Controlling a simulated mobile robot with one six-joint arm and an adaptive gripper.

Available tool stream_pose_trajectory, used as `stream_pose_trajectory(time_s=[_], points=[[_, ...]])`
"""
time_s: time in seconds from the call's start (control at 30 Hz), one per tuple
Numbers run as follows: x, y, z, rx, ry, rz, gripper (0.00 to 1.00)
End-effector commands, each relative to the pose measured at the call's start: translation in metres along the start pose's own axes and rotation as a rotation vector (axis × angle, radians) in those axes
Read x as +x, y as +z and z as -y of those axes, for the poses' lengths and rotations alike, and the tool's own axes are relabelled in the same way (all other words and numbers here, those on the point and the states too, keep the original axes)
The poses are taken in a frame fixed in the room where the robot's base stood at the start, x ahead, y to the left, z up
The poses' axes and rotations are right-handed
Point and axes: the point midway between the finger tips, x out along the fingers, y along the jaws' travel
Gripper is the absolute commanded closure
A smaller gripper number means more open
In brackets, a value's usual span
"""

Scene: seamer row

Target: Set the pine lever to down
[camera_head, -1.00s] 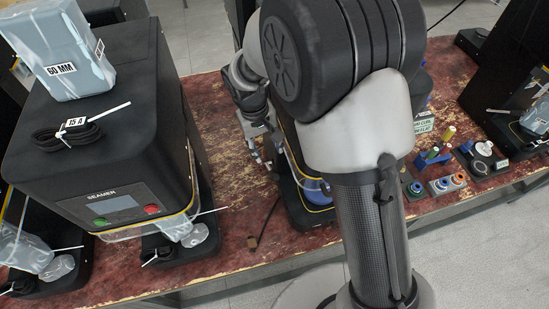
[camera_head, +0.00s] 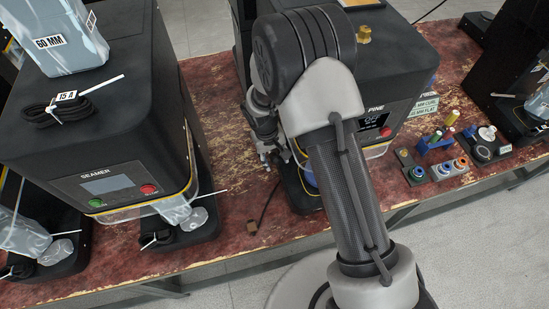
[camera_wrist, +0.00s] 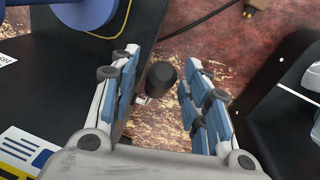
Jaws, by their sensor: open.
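The black machine labelled PINE (camera_head: 410,72) stands right of centre in the head view, partly behind my arm. My gripper (camera_head: 274,158) is low at its left side, small and partly covered there. In the wrist view my gripper (camera_wrist: 165,65) is open, with its blue-padded fingers spread. A dark round-ended knob (camera_wrist: 161,77), apparently the lever's end, shows between the fingers, with visible space on the right. I cannot tell whether it touches the left finger. The rest of the lever is hidden, so its setting cannot be read.
A machine labelled SEAMER (camera_head: 95,130) stands on the left of the worn red table (camera_head: 235,120). A cable with a brown plug (camera_head: 252,227) lies on the table near the gripper. Coloured spools (camera_head: 436,170) and small parts stand at the right.

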Motion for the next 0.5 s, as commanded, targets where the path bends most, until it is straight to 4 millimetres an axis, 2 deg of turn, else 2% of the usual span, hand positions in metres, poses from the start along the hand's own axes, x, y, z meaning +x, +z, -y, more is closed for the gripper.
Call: stream_pose_trajectory(time_s=[0.37,0.5], points=[[0.0059,-0.0003,-0.0001,0.000,0.000,-0.001,0.57],[0.0058,-0.0002,0.0000,0.000,0.000,-0.001,0.66]])
